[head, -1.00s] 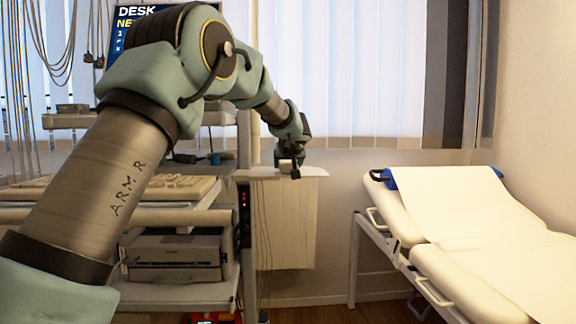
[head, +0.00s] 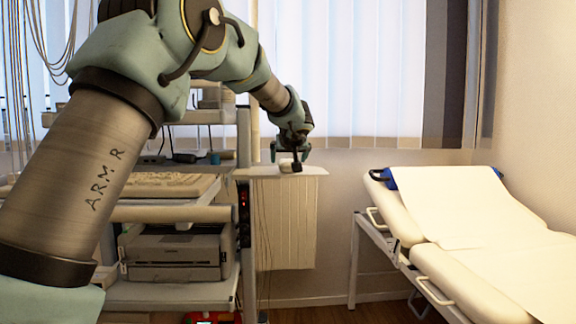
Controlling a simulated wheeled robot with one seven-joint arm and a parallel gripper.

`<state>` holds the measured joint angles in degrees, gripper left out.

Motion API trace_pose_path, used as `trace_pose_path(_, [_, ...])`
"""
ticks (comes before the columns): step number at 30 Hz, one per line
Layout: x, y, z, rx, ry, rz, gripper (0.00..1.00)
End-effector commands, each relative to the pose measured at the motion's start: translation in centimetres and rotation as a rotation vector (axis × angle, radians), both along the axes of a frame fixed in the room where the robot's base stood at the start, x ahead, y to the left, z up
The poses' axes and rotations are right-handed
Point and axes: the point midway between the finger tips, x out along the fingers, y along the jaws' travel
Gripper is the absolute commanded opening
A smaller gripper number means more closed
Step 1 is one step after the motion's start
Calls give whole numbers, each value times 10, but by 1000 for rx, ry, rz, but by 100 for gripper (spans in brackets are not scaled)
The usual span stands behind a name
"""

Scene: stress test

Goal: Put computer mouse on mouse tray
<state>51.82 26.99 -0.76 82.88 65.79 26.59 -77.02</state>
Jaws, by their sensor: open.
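A small pale object that looks like the computer mouse (head: 285,165) sits on or just above the mouse tray (head: 314,171), a thin white shelf at the right side of the cart. My gripper (head: 285,158) is over the tray, pointing down, with its fingers apart. One finger shows left of the mouse and a dark fingertip is at its right, partly covering it. I cannot tell whether the fingers touch the mouse.
The cart holds a beige keyboard (head: 160,184) on a shelf and a grey printer (head: 175,254) below. A padded examination couch (head: 440,240) stands at the right. A window with vertical blinds (head: 360,70) is behind. Floor shows between cart and couch.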

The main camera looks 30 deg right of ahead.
Motion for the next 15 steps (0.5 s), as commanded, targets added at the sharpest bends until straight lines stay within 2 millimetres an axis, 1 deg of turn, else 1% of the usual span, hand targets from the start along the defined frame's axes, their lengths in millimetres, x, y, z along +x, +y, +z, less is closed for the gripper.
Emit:
trace_pose_path(1, [-11,4,6,-4,-3,-2,100])
trace_pose_path(6, [-39,17,22,-3,-1,-1,100])
trace_pose_path(10, [-53,25,31,-2,0,0,100])
trace_pose_path(15, [-63,29,38,-1,0,0,100])
